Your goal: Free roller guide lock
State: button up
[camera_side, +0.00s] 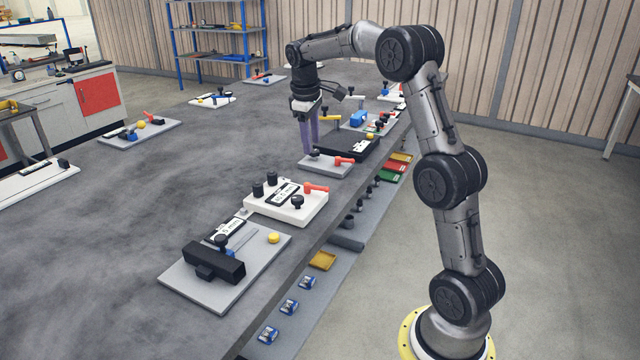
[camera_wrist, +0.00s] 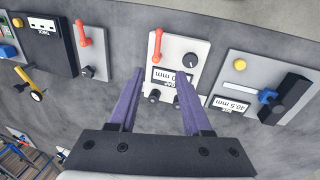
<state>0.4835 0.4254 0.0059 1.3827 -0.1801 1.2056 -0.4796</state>
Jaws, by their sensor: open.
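A white block (camera_side: 287,205) carries a red lever (camera_side: 316,188), two black rollers (camera_side: 265,184), a black knob (camera_side: 297,202) and a display. In the wrist view the block (camera_wrist: 191,42) is ahead of my fingers, its red lever (camera_wrist: 158,45) at the left, knob (camera_wrist: 191,58) at the right and rollers near the fingers. My gripper (camera_side: 308,150) points down above the table, behind the block in the side view. Its purple fingers (camera_wrist: 158,75) are apart with nothing held. I cannot tell which lever or knob is the lock.
A grey plate with a red lever (camera_side: 344,161) stands close to my gripper, beside a black box (camera_side: 352,147). A plate with a black bar (camera_side: 214,263) and yellow button (camera_side: 273,237) is nearer the camera.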

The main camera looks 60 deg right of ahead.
aim_at(321, 187)
jog(key=x, duration=1)
jog(key=s+x, duration=0.1)
jog(key=x, duration=0.4)
jog(key=shift+d+f, duration=0.1)
jog(key=shift+d, duration=0.25)
grip_shut()
